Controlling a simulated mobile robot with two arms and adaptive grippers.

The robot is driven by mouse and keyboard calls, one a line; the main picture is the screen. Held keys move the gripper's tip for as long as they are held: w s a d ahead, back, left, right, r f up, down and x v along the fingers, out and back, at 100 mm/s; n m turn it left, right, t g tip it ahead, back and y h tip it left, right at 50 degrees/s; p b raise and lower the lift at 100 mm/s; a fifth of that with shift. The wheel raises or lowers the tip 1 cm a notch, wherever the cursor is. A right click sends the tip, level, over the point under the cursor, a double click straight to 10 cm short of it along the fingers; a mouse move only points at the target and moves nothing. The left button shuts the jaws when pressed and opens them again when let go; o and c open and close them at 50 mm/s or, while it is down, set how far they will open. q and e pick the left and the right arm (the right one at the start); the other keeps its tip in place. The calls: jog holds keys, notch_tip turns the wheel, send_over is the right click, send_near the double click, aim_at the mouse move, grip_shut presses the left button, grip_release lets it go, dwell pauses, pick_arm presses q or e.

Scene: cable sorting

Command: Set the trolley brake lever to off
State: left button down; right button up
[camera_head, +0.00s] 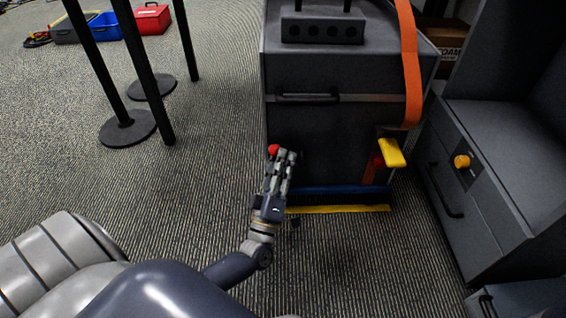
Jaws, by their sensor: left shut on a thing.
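The trolley (345,140) is a dark grey cabinet standing on the carpet at the centre right. At its lower left front is a small red knob (273,150), which looks like the end of the brake lever. My left gripper (284,156) reaches up to it from below and is shut on the lever, just right of the knob. The fingers hide most of the lever, so its exact angle cannot be told. A yellow handle (391,153) with a red part below it sits on the trolley's lower right. My right gripper is not in view.
An orange strap (409,70) hangs over the trolley's right side. A dark cabinet (500,150) with a yellow knob (461,161) stands close on the right. Black posts (138,70) stand at the upper left. Yellow tape (338,209) lies before the trolley. The carpet left of it is open.

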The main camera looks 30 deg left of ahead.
pick_arm(q)
jog(key=shift+f, duration=0.1)
jog(key=c, duration=1.3)
grip_release()
